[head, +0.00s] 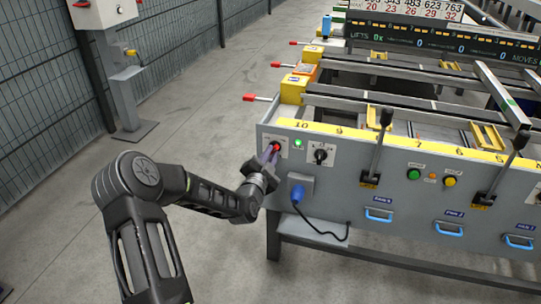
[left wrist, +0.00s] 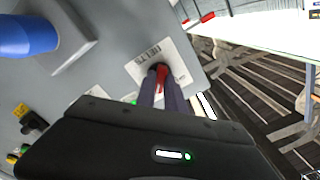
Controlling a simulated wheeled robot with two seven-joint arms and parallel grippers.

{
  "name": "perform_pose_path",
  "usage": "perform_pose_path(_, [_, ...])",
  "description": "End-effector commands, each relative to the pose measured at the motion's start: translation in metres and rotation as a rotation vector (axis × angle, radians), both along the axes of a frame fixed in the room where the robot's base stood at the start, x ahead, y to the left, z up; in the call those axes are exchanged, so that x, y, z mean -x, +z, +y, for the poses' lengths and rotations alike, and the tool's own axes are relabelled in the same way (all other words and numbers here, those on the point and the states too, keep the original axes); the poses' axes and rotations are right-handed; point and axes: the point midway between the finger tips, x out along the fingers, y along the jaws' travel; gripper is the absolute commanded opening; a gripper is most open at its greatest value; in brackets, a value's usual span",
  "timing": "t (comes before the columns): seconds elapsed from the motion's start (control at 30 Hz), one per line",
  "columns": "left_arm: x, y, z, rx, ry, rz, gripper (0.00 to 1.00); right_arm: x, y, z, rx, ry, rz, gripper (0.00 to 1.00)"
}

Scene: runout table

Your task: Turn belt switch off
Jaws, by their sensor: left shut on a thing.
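The belt switch (head: 276,147) is a red knob on a pale plate at the left end of the grey table front, beside a lit green lamp (head: 298,143). In the left wrist view the red knob (left wrist: 161,75) sits on a plate marked BELTS. My left gripper (head: 270,155) reaches it from the left and is shut on the red knob. Its fingers (left wrist: 160,88) cover part of the knob, so its exact angle is hard to tell. My right gripper is not in view.
A black rotary switch (head: 320,155) sits just right of the belt switch. A blue plug (head: 297,193) with a black cable juts out below. Black levers (head: 377,145) rise farther right.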

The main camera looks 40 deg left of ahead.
Motion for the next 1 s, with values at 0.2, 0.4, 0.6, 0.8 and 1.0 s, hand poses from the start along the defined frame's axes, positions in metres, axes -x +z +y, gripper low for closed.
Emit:
perform_pose_path(0.2, [0.0, 0.0, 0.0, 0.0, -0.001, 0.001, 0.0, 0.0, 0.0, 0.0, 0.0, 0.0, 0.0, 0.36])
perform_pose_path(0.4, [0.0, 0.0, 0.0, 0.001, -0.001, 0.0, 0.0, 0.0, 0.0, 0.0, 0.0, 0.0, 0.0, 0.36])
perform_pose_path(0.6, [0.0, -0.001, -0.001, 0.016, -0.001, -0.006, 0.0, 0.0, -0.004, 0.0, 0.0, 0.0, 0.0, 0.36])
perform_pose_path(0.8, [-0.001, -0.003, -0.001, 0.075, -0.003, -0.028, 0.0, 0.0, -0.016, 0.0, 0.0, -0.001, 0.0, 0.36])
perform_pose_path(1.0, [0.0, -0.004, -0.001, 0.19, -0.002, -0.069, 0.0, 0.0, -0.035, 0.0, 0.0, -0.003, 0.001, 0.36])
